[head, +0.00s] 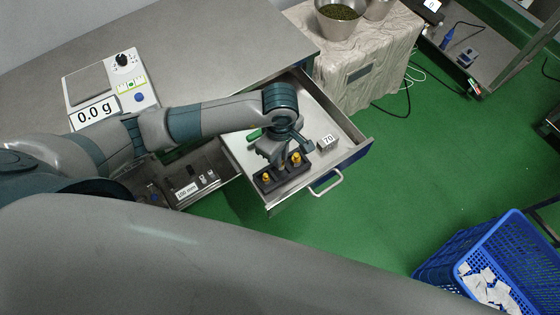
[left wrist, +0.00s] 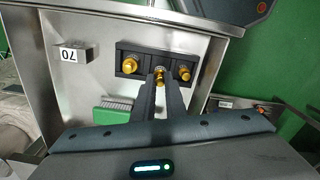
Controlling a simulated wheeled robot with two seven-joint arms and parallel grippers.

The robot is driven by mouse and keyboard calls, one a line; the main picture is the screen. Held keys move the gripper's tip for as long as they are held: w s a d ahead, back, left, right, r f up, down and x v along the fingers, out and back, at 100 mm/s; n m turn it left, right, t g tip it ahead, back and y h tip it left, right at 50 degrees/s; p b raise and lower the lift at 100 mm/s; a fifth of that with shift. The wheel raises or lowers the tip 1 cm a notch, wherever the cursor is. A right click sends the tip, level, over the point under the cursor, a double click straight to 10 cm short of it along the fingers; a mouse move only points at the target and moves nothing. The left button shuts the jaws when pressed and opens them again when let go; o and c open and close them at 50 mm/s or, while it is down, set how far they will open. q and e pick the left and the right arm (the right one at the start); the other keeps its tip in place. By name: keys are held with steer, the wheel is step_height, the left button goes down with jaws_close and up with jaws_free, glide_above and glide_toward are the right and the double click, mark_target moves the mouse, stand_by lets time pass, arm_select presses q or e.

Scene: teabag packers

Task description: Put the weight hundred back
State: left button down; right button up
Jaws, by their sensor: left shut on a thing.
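A black weight block (head: 267,186) lies in the open drawer near its front; it also shows in the left wrist view (left wrist: 145,49). Brass weights stand at its two ends: a larger one (left wrist: 130,65) on the left and another (left wrist: 184,73) on the right in the left wrist view. My left gripper (left wrist: 160,84) points down at the middle of the block, its fingers shut on a brass weight (left wrist: 159,72) between the other two. No mark on the weights is readable; whether the held one is fully seated is unclear. My right gripper is not in view.
The drawer (head: 355,152) also holds a small block marked 70 (head: 327,142) and a green brush (left wrist: 112,115). A scale (head: 143,93) reading 0.0 g stands on the table (head: 215,60). A lower drawer with a caliper (head: 192,187) and a blue basket (head: 452,250) are nearby.

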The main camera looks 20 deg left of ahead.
arm_select(q)
steer(key=shift+f+p, duration=0.7)
steer(key=shift+f, duration=1.3)
steer(key=shift+f, duration=0.2)
steer(key=c, duration=1.8)
jaws_free()
steer(key=shift+r, duration=0.15)
